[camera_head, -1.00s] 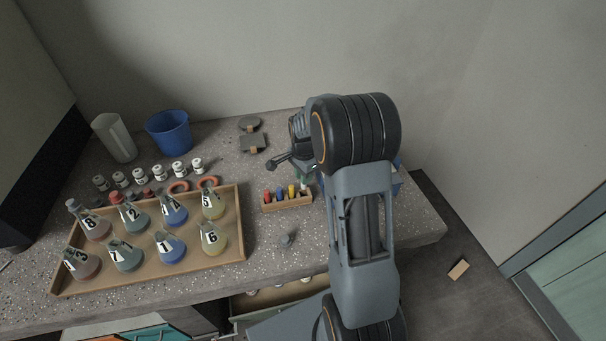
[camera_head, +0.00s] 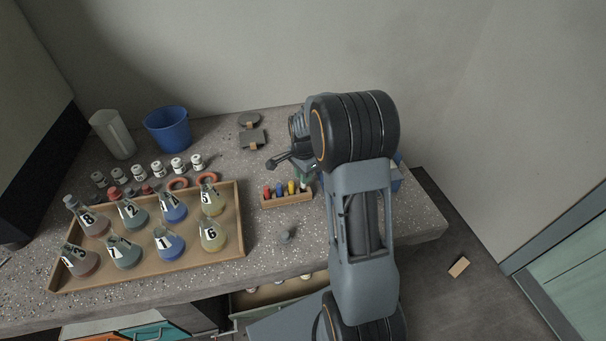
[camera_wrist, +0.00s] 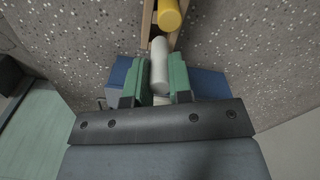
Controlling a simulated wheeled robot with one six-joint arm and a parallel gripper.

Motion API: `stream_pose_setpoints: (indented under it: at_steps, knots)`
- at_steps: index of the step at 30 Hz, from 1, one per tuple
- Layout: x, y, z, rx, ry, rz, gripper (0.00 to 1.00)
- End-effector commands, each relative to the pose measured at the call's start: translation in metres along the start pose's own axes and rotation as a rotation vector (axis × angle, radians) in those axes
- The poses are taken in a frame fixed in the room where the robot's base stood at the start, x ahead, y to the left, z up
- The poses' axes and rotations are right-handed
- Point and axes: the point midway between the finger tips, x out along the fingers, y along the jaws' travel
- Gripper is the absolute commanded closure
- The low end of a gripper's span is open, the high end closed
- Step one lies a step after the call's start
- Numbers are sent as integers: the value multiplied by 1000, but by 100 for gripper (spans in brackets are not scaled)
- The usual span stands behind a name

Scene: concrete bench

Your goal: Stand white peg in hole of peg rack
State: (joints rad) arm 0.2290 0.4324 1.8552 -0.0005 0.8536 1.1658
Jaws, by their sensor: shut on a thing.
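The wooden peg rack (camera_head: 288,200) stands on the bench, with red (camera_head: 267,191), blue (camera_head: 279,189) and yellow (camera_head: 291,187) pegs upright in it. The white peg (camera_wrist: 159,66) is between the green fingers of my gripper (camera_wrist: 160,82), which is shut on it. In the head view my gripper (camera_head: 304,181) is at the right end of the rack, partly hidden by my arm. In the wrist view the peg's far end is close to the rack (camera_wrist: 149,22), beside the yellow peg (camera_wrist: 168,16). I cannot tell whether its end is inside a hole.
A blue object (camera_wrist: 120,72) lies beyond the fingers. A tray (camera_head: 150,276) of numbered flasks stands left of the rack. A small grey item (camera_head: 287,236) lies in front of the rack. Several jars, a blue bucket (camera_head: 168,130) and a clear beaker (camera_head: 113,134) stand behind.

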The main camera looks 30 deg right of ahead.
Motion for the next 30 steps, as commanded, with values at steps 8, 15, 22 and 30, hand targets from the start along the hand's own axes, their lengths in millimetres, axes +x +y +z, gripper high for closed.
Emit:
stream_pose_setpoints:
  at_steps: [8, 15, 22, 30]
  knots:
    - [3, 0, 0, 0, 0, 0, 100]
    - [8, 0, 0, 0, 0, 0, 100]
    - [12, 0, 0, 0, 0, 0, 100]
    - [17, 0, 0, 0, 0, 0, 100]
